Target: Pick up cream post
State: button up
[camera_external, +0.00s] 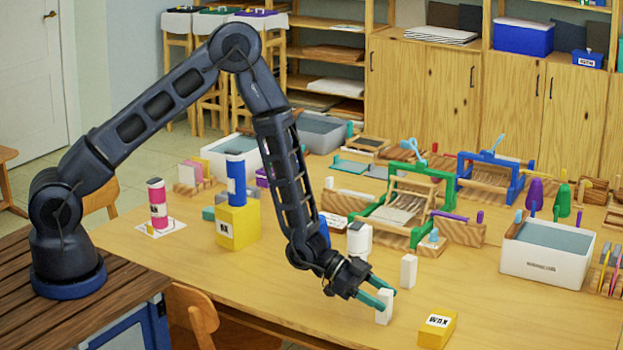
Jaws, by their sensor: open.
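A small cream post (384,308) stands upright near the front edge of the table, at my gripper (382,291). My gripper is open, with its teal fingers at the upper part of this post. From this view I cannot tell whether the fingers touch it or if it is fully between them. A second, similar cream post (408,271) stands upright just behind and to the right, apart from the fingers.
A yellow wax box (437,329) lies to the right of my gripper. A white cylinder (359,241) stands behind it. A yellow box (237,225) with a blue can on top stands left. The table (530,315) is clear at the front right.

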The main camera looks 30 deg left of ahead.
aim_at(391, 303)
jog(key=x, duration=0.3)
jog(key=shift+f, duration=0.15)
jog(key=c, duration=1.1)
